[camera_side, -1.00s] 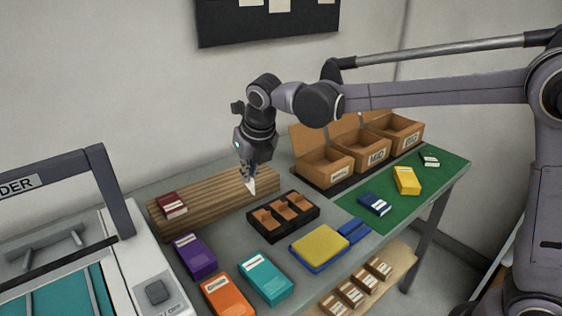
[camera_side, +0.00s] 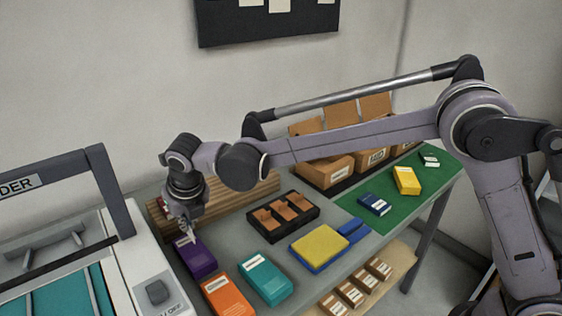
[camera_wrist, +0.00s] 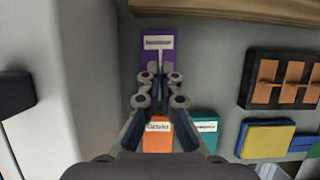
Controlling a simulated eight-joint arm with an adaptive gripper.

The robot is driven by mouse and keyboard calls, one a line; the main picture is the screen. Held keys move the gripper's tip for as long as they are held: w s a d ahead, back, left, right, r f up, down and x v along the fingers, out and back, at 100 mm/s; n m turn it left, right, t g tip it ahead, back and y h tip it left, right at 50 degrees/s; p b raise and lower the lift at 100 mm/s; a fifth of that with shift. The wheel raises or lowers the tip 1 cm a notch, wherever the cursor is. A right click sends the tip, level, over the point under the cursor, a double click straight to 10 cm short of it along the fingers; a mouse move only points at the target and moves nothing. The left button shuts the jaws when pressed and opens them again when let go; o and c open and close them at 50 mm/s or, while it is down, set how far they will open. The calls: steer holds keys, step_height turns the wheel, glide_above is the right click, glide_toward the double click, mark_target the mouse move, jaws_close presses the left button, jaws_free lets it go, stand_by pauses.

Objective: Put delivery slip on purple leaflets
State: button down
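The purple leaflets (camera_side: 199,260) are a stack on the grey table, left of the middle, with a white label on the far end. My gripper (camera_side: 186,229) is right above that far end, pointing down. In the wrist view my gripper (camera_wrist: 160,78) has its fingers drawn together in front of the purple leaflets (camera_wrist: 148,62). The delivery slip (camera_wrist: 161,62) shows as a thin pale edge between the fingertips, over the stack. Whether it touches the stack is hard to tell.
Orange (camera_side: 228,298) and teal (camera_side: 265,280) stacks lie nearer the front. A black tray (camera_side: 283,238) with brown dividers and a yellow-and-blue block (camera_side: 319,247) are to the right. A wooden block (camera_side: 240,186) lies behind. A white machine (camera_side: 140,270) stands at left.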

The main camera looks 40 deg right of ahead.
mark_target(190, 235)
steer(key=shift+f, duration=2.1)
steer(key=shift+f, duration=0.1)
steer(key=c, duration=1.5)
jaws_free()
